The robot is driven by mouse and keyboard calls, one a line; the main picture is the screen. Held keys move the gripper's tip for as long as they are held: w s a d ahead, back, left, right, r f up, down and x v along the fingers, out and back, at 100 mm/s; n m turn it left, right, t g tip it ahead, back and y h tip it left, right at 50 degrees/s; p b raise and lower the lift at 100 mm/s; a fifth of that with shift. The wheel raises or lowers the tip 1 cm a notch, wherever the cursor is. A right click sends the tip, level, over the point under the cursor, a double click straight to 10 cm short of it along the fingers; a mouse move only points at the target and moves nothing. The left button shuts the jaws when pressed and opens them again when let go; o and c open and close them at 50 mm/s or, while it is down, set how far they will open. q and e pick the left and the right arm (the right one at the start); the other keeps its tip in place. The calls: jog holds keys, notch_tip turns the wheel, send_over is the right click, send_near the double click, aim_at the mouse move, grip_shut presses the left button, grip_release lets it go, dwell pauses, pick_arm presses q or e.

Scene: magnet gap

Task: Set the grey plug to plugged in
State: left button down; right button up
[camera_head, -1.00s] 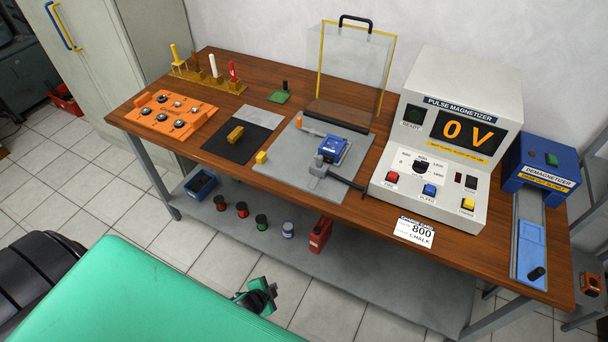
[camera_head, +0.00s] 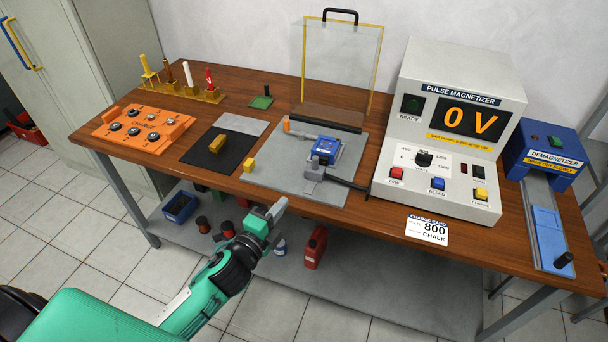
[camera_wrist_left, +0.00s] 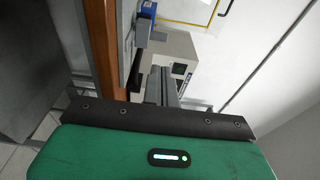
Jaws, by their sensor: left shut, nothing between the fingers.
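The grey plug (camera_head: 315,172) is a small grey block on the grey plate (camera_head: 272,180), with a black cable running off to the right. It lies just in front of the blue block (camera_head: 325,150); whether it touches or is seated in it I cannot tell. My left gripper (camera_head: 279,207) is in front of the table's front edge, left of and nearer than the plug, shut and empty. Its shut fingers (camera_wrist_left: 162,86) also show in the left wrist view, where the plug cannot be made out with certainty. My right gripper is not in view.
The clear guard (camera_head: 341,62) stands raised behind the plate. The pulse magnetizer (camera_head: 452,90) reads 0 V on the right. An orange tray (camera_head: 143,128) and a yellow block (camera_head: 249,165) lie left. A lower shelf (camera_head: 290,292) holds spools and a red can. Open space lies before the table.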

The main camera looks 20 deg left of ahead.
aim_at(314, 164)
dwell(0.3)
pick_arm(q)
jog(key=w, duration=0.4)
jog(key=w+d+p, duration=0.1)
jog(key=w, duration=0.3)
jog(key=w+d+p, duration=0.1)
jog(key=w, duration=0.3)
jog(key=shift+w+d, duration=0.2)
jog(key=shift+w, duration=0.15)
jog(key=shift+w+d, duration=0.15)
jog(key=shift+w, duration=0.4)
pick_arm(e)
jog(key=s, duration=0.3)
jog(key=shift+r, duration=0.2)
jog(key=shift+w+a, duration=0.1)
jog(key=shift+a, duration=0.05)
